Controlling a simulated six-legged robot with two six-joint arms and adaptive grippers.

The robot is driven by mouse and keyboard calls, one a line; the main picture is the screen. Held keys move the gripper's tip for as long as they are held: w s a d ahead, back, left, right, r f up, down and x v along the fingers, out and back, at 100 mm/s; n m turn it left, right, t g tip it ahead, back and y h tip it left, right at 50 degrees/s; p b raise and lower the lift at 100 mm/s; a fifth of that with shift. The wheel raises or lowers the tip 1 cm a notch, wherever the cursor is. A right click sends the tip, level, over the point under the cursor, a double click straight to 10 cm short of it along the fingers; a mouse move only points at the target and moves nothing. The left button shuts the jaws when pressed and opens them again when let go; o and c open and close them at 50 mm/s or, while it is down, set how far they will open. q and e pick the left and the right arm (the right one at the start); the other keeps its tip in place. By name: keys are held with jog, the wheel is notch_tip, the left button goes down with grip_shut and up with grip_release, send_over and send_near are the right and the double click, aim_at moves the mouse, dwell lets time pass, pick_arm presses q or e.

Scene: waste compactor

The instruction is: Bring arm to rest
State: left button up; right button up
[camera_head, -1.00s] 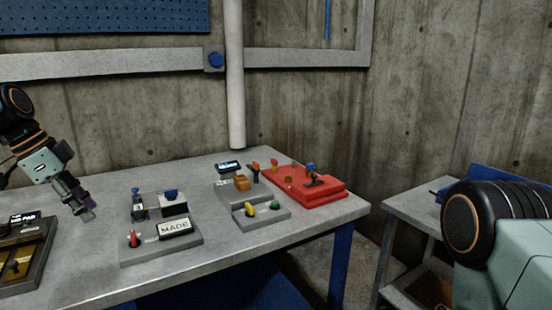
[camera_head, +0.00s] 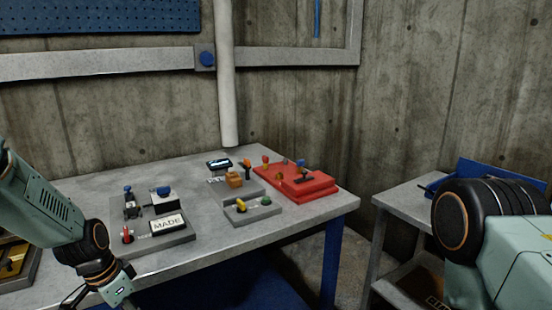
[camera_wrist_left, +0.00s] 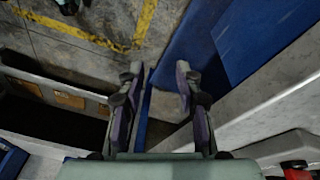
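My left arm (camera_head: 95,250) comes in from the left in the head view and bends down at the table's front edge. Its gripper runs out of the bottom of that view. In the left wrist view, my left gripper (camera_wrist_left: 160,75) has its two fingers apart with nothing between them. It points down past the table's edge, over the floor and a blue table part. My right arm (camera_head: 480,235) shows only in part at the right edge of the head view. My right gripper is out of view.
The grey table (camera_head: 300,222) carries a panel with a MADE label (camera_head: 168,224), a grey control block (camera_head: 250,213) and a red control box (camera_head: 297,181). A smaller grey side table (camera_head: 405,198) stands at the right. Yellow lines (camera_wrist_left: 70,28) mark the floor.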

pick_arm(q)
jog(key=s+d+f+n+g+y, duration=0.1)
jog(key=s+d+f+n, duration=0.15)
jog(key=s+f, duration=0.55)
jog(key=s+d+f+n, duration=0.25)
jog(key=s+f, duration=0.35)
jog(key=s, duration=0.3)
jog(key=s+d+n+y, duration=0.1)
jog(key=s+d+n, duration=0.1)
jog(key=s, duration=1.3)
jog(key=shift+f+b, duration=0.35)
jog(key=shift+f, duration=0.1)
jog(key=shift+s, duration=0.15)
